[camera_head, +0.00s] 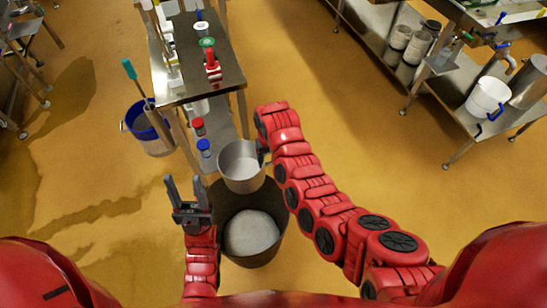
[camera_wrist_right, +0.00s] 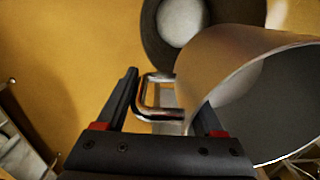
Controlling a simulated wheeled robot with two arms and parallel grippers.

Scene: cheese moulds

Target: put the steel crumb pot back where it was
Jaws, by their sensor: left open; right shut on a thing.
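The steel crumb pot (camera_head: 240,178) is in the air above the back rim of a dark round tub. My right gripper (camera_head: 263,155) is shut on the pot's handle. The right wrist view shows the looped handle (camera_wrist_right: 147,92) between the fingers and the tilted pot (camera_wrist_right: 235,65) to the right. The pot's inside looks empty in the head view. My left gripper (camera_head: 184,184) is open and empty, left of the pot, with its fingers pointing away from me.
The dark tub (camera_head: 277,246) on the floor holds a pale rounded mass. A narrow steel table (camera_head: 225,78) with a lower shelf stands ahead, a blue bucket (camera_head: 156,140) beside it. A steel bench (camera_head: 378,22) with pots stands at right. Ochre floor between them is clear.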

